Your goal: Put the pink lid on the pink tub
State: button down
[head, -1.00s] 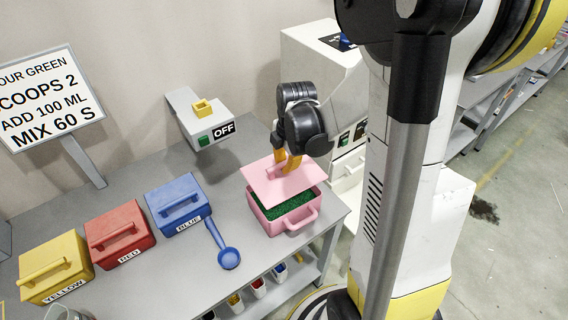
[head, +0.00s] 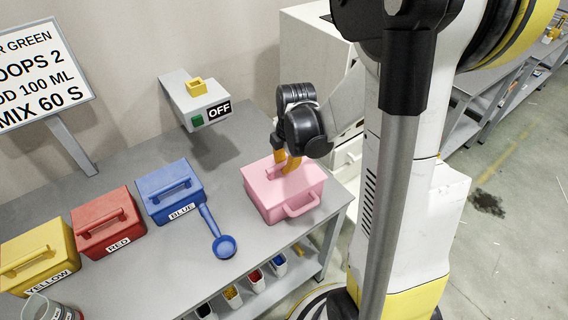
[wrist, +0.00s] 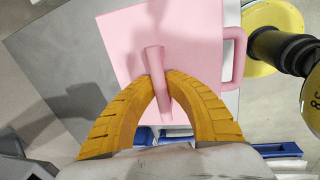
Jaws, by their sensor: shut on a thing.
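The pink lid (head: 262,174) lies flat over the top of the pink tub (head: 272,204), and no green contents show. The tub stands near the right end of the grey table, its side handle facing front right. My gripper (head: 286,166) is above the lid with its orange fingers shut on the lid's bar handle. In the wrist view the two orange fingers (wrist: 160,95) close around the handle, and the lid (wrist: 120,50) fills the space beyond them. From these views I cannot tell whether the lid is fully seated.
Blue (head: 170,190), red (head: 105,222) and yellow (head: 38,255) lidded tubs stand in a row to the left. A blue scoop (head: 224,246) lies in front of the blue tub. A switch box marked OFF (head: 200,105) is on the wall behind.

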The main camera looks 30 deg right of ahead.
dwell(0.4)
jog(key=c, duration=1.4)
grip_release()
jog(key=r, duration=0.4)
jog(key=s+r, duration=0.1)
jog(key=r, duration=0.3)
jog(key=s+r, duration=0.1)
jog(key=r, duration=0.2)
jog(key=shift+s+r, duration=0.1)
jog(key=shift+r, duration=0.3)
jog(key=shift+a, duration=0.1)
